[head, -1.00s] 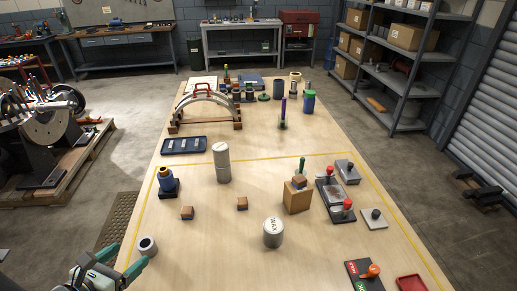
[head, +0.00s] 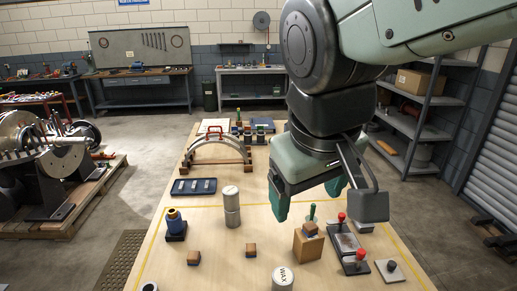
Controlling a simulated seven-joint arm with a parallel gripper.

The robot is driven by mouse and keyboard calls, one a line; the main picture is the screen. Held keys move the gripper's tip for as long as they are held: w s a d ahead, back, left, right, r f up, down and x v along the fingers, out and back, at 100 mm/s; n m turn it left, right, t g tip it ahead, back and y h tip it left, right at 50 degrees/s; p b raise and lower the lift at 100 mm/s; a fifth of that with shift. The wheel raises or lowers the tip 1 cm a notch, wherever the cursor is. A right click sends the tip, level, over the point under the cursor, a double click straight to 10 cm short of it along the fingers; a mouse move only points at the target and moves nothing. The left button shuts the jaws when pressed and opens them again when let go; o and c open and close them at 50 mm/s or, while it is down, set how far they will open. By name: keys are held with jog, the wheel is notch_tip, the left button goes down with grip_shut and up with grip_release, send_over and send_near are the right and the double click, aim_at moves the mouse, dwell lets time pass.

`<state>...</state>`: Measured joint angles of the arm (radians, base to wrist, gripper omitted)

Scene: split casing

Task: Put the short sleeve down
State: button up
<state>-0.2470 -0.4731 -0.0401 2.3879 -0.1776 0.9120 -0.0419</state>
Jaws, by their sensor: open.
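A short grey hollow sleeve (head: 149,287), which looks like the short sleeve, stands upright on the table at the bottom left of the head view. Only its upper end with the dark opening shows; the picture's edge cuts off the rest. My gripper (head: 308,198) is open, with its green fingers pointing down. It hangs in the air at the centre right, well apart from the sleeve.
A WAX cylinder (head: 283,279) is in front. A wooden box (head: 308,246) and red-knobbed plate (head: 346,241) stand right.

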jog(key=s+m, duration=0.1)
jog(key=s+d+r+m+t, duration=0.1)
jog(key=s, duration=0.1)
jog(key=s+d+m, duration=0.1)
jog(key=s, duration=0.1)
jog(key=shift+r+t+y, duration=0.3)
jog(key=shift+r, duration=0.05)
dwell(0.8)
